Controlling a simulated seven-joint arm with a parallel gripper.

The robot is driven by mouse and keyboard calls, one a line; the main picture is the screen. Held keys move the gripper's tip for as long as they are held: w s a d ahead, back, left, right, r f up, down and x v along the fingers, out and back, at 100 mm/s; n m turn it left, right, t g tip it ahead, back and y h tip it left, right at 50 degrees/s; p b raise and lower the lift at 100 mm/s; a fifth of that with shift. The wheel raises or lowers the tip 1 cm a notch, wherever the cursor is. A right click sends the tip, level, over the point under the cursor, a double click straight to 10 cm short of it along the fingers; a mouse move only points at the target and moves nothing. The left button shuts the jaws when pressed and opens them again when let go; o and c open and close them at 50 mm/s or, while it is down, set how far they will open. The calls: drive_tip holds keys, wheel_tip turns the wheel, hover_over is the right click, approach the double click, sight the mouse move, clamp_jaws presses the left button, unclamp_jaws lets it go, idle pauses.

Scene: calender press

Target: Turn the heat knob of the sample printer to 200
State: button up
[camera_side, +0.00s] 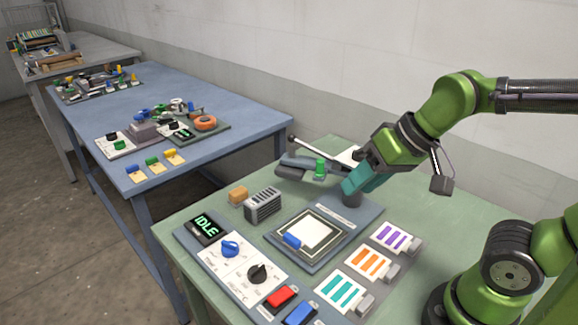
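The sample printer's control panel (219,272) lies at the front left of the green table. It has a display (207,226) reading IDLE in green. A blue knob (230,249) sits on a white dial plate. A black knob (258,273) sits on another, beside small print that seems to read HEAT; its setting is too small to read. My gripper (352,188) is above the back of the press plate, up and to the right of both knobs and touching neither. Its teal fingers overlap in this view, so their gap is hidden.
Red (281,297) and blue (300,313) buttons sit below the knobs. The press base (306,259) carries a white sheet. Purple, orange and teal striped cards (342,290) lie right.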

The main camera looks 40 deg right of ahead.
drive_tip(key=o, duration=0.5)
drive_tip(key=w+a+n+g, duration=0.1)
drive_tip(key=w+a+n, duration=0.1)
drive_tip(key=w+a+f+n+g, duration=0.1)
drive_tip(key=w+a+n, duration=0.1)
drive_tip(key=w+a+n+g, duration=0.1)
drive_tip(key=w+a+n, duration=0.1)
drive_tip(key=shift+a+f, duration=0.25)
drive_tip(key=shift+a, duration=0.05)
drive_tip(key=n+g+h, duration=0.3)
drive_tip(key=n, duration=1.2)
hover_over(256, 268)
wheel_tip(256, 268, down, 3)
wheel_tip(256, 268, down, 16)
drive_tip(key=shift+r, duration=0.1)
drive_tip(key=shift+c, duration=0.2)
drive_tip(key=c, duration=1)
